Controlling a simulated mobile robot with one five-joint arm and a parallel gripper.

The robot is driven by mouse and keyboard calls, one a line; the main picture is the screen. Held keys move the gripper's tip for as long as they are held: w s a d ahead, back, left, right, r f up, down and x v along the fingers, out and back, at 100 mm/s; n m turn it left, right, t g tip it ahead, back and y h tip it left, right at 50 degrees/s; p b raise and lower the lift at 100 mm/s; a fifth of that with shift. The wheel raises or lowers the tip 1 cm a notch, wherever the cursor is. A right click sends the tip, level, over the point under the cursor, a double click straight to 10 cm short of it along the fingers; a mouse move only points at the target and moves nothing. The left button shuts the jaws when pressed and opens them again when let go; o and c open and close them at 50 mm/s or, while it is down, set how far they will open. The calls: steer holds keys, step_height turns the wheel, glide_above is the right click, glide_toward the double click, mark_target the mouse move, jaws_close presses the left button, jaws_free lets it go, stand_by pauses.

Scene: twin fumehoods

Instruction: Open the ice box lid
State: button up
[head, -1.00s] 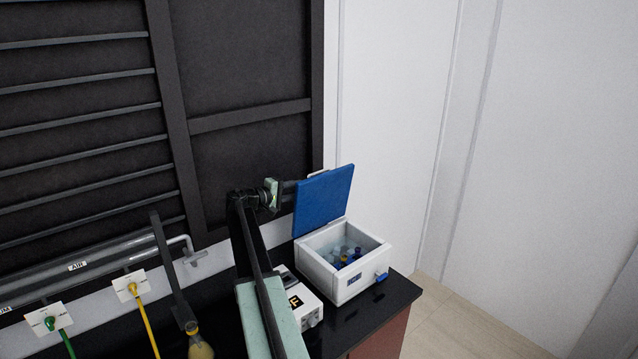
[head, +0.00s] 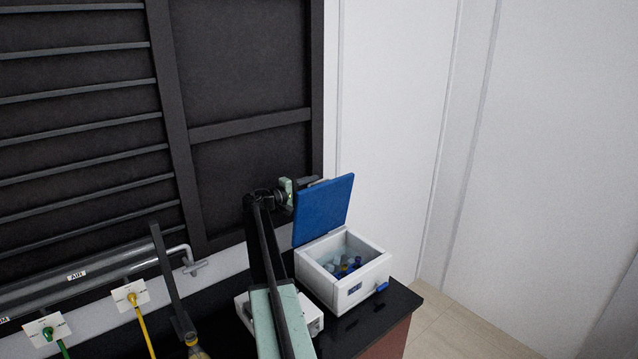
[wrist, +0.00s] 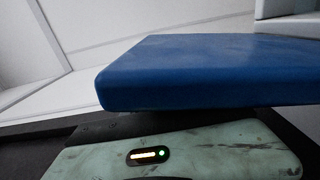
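The ice box (head: 345,290) is a white box on the black bench, with bottles or vials inside. Its blue lid (head: 322,211) stands raised, leaning up at the back-left side of the box. The lid's edge also fills the middle of the wrist view (wrist: 210,75). My gripper (head: 300,186) is beside the lid's left edge, near its top and partly behind it. Its fingertips are hidden by the lid, so I cannot tell whether they touch or hold it.
A white device (head: 313,318) stands left of the box, partly behind my arm. A flask (head: 195,346), yellow tube (head: 146,322) and green tube (head: 62,347) are further left. The bench's right edge (head: 408,310) is close to the box. A dark panel rises behind.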

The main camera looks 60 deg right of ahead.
mark_target(326, 179)
steer(key=x, duration=0.4)
steer(key=shift+w, duration=0.1)
jaws_close()
stand_by(1.2)
